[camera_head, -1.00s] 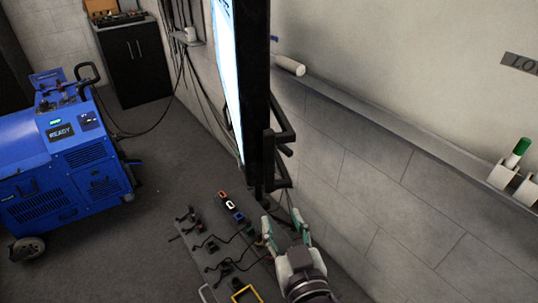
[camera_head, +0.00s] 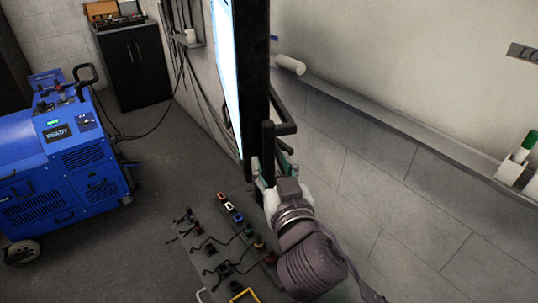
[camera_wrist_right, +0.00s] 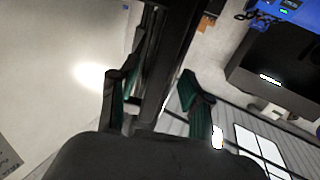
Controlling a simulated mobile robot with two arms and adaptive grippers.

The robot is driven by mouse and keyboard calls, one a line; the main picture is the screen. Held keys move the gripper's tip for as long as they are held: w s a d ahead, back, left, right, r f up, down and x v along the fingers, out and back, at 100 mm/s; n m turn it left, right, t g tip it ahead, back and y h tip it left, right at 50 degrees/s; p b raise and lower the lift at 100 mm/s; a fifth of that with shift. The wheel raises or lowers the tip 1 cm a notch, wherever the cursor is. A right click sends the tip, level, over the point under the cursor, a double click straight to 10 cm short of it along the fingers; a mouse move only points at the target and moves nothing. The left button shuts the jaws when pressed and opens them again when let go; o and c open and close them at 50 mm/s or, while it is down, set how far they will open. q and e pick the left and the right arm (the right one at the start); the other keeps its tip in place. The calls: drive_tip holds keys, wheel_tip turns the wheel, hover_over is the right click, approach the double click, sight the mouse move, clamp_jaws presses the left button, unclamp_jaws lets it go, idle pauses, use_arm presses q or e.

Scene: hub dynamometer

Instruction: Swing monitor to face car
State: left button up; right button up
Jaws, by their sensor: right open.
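The monitor (camera_head: 256,70) hangs upright near the wall at top centre of the head view. It is seen almost edge-on, with its lit screen (camera_head: 224,60) toward the left. A black handle frame (camera_head: 285,128) sticks out behind its lower edge. My right gripper (camera_head: 270,168) is at the lower end of this frame, with its fingers open. In the right wrist view the open green-padded fingers (camera_wrist_right: 155,90) lie on either side of a dark bar (camera_wrist_right: 182,50). I cannot tell whether they touch it. My left gripper is not in view.
A wall ledge (camera_head: 400,130) runs along the right. The floor (camera_head: 165,165) between is clear.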

drive_tip(key=shift+x, duration=1.4)
clamp_jaws()
